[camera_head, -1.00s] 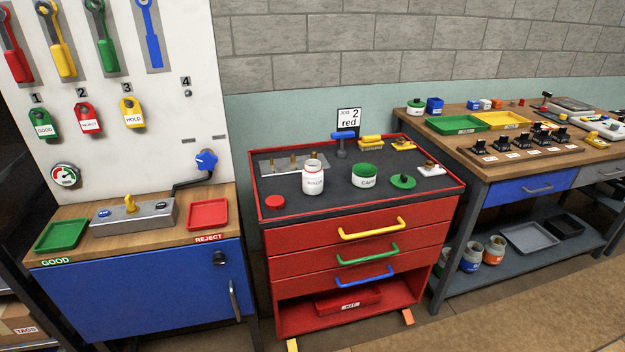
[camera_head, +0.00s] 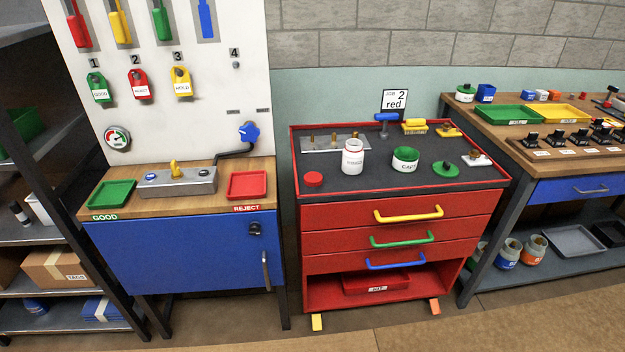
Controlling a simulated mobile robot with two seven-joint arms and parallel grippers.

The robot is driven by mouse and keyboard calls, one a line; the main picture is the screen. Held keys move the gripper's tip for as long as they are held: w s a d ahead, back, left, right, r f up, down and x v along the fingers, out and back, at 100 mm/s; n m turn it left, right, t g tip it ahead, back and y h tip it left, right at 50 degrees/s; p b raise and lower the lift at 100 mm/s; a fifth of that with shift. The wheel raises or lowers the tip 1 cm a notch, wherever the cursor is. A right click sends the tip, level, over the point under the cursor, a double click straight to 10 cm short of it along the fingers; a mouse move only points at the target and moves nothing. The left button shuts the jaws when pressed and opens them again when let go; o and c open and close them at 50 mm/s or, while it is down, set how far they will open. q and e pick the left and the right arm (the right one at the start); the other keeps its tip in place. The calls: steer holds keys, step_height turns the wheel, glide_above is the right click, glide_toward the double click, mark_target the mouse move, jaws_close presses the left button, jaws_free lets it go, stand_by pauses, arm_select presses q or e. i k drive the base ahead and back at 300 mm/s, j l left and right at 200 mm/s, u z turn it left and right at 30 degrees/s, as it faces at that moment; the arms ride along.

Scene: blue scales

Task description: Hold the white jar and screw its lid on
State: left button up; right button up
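A red lid (camera_head: 313,179) lies flat on the cart top, left of the jar and nearer the front edge. A second white jar with a green lid on it (camera_head: 405,160) stands to the right, and a loose green lid (camera_head: 445,169) lies beyond it. Neither of my grippers shows in the head view.
Behind the jars are a metal plate with pegs (camera_head: 335,141), a blue-handled tool (camera_head: 387,124) and a sign reading "2 red" (camera_head: 394,101). A blue cabinet (camera_head: 185,255) stands left, a workbench (camera_head: 545,185) right. Open floor lies in front.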

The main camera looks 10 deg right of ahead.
mark_target(353, 154)
steer(key=i+j, duration=0.3)
steer(key=i+j+z, duration=0.1)
steer(key=i+j, duration=0.25)
steer(key=j, duration=0.2)
steer(key=i+j, duration=0.25)
steer(key=j, duration=0.2)
